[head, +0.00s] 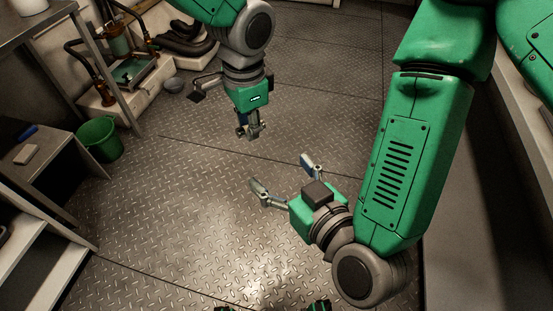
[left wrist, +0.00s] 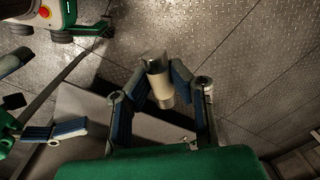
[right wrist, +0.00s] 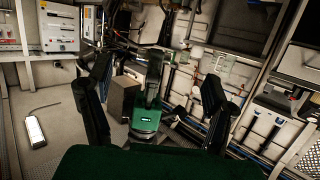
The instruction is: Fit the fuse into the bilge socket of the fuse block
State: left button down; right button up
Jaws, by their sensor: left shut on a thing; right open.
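The fuse (left wrist: 159,82) is a cream cylinder with metal end caps. In the left wrist view it is between the fingertips of my left gripper (left wrist: 160,90), which is shut on it. In the head view my left gripper (head: 250,131) points down above the floor, and the fuse is hard to make out there. My right gripper (head: 283,177) is open and empty, lower and to the right of the left one. Its spread fingers frame the right wrist view (right wrist: 150,95). I cannot clearly identify the fuse block or its bilge socket in any view.
A green bucket (head: 99,140) stands on the floor at left, beside a grey table (head: 40,155). Pump equipment (head: 125,72) stands at the upper left. In the right wrist view a wall panel (right wrist: 58,28) and pipes line the walls. The middle floor is clear.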

aim_at(246, 127)
pick_arm(q)
jog(key=shift+d, duration=0.1)
pick_arm(e)
jog(key=shift+t, duration=0.6)
jog(key=w+a, duration=0.2)
jog(key=w, duration=0.1)
jog(key=w+a, duration=0.2)
jog(key=w, duration=0.2)
jog(key=w+a+r, duration=0.1)
jog(key=w+a, duration=0.1)
jog(key=w, duration=0.2)
jog(key=shift+a+r, duration=0.1)
jog(key=shift+a, duration=0.05)
jog(key=shift+s, duration=0.1)
jog(key=c, duration=1.3)
pick_arm(q)
jog(key=c, duration=1.4)
grip_release()
pick_arm(e)
jog(key=shift+a+y, duration=0.1)
jog(key=shift+y, duration=0.2)
